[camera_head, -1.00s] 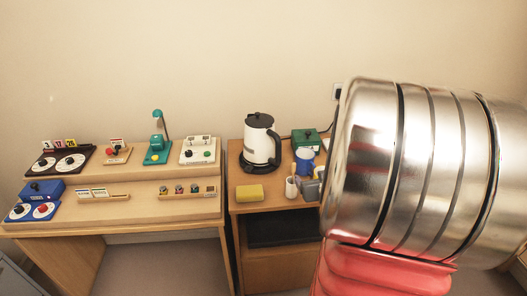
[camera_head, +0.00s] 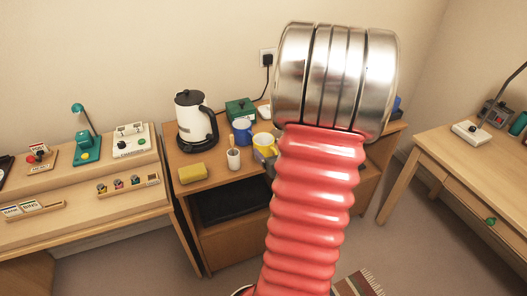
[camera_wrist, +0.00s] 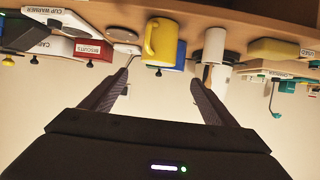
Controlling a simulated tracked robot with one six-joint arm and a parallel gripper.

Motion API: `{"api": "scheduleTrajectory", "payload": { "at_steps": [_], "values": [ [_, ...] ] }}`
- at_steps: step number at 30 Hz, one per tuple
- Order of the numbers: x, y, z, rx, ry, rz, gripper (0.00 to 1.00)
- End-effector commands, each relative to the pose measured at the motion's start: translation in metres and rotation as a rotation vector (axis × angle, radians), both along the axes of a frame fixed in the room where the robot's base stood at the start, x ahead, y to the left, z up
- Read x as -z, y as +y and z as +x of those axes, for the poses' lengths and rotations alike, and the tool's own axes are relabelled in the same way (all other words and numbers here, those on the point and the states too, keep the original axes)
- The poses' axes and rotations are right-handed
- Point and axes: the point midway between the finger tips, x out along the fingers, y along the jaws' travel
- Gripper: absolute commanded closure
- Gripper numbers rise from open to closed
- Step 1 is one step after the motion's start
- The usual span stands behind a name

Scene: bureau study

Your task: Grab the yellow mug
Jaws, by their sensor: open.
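The yellow mug (camera_head: 264,143) stands on the wooden cabinet in the head view, partly hidden by my arm. The wrist view is upside down; there the yellow mug (camera_wrist: 162,40) shows near the top middle, its handle towards the left. My gripper (camera_wrist: 160,77) is open and empty in the wrist view, its two fingers pointing towards the mug and apart from it.
A desk (camera_head: 120,217) is at left, another table (camera_head: 455,150) at right.

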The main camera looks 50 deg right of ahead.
Motion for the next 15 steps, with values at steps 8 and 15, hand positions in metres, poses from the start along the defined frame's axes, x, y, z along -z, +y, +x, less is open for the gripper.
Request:
{"api": "scheduleTrajectory", "payload": {
  "at_steps": [8,15],
  "values": [
    [0.014,-0.017,0.026,-0.001,0.001,0.001,0.19],
    [0.025,-0.032,0.049,-0.001,0.001,0.001,0.19]
  ]
}}
